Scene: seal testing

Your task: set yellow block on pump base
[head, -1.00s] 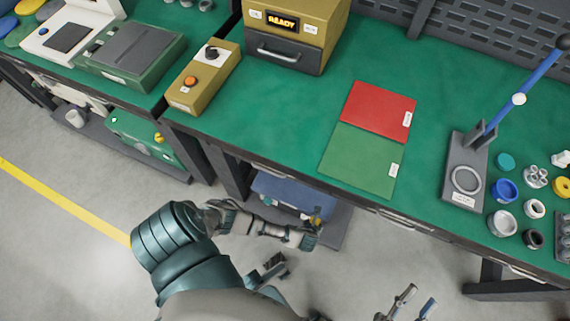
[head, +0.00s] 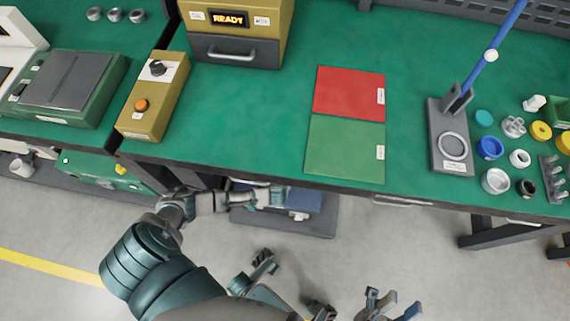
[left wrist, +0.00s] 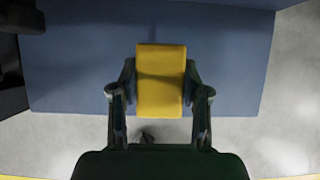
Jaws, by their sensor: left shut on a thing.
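A yellow block (left wrist: 161,80) is upright in the left wrist view, between the two fingers of my left gripper (left wrist: 160,92), which is shut on it. Behind the block is a flat blue surface (left wrist: 75,60) with grey floor around it. In the head view the block cannot be clearly made out. My right gripper (head: 390,302) shows at the bottom edge, fingers apart and empty, above the floor. No part is labelled as the pump base. A grey base (head: 437,120) with a round ring and a blue lever (head: 478,62) stands on the bench.
A red mat (head: 349,92) and a green mat (head: 345,148) lie on the green bench (head: 245,115). Caps and rings, including a blue cup (head: 489,147), crowd the right side. A yellow-brown control box (head: 153,95) and a READY unit (head: 238,50) stand left. A low shelf (head: 315,222) is below.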

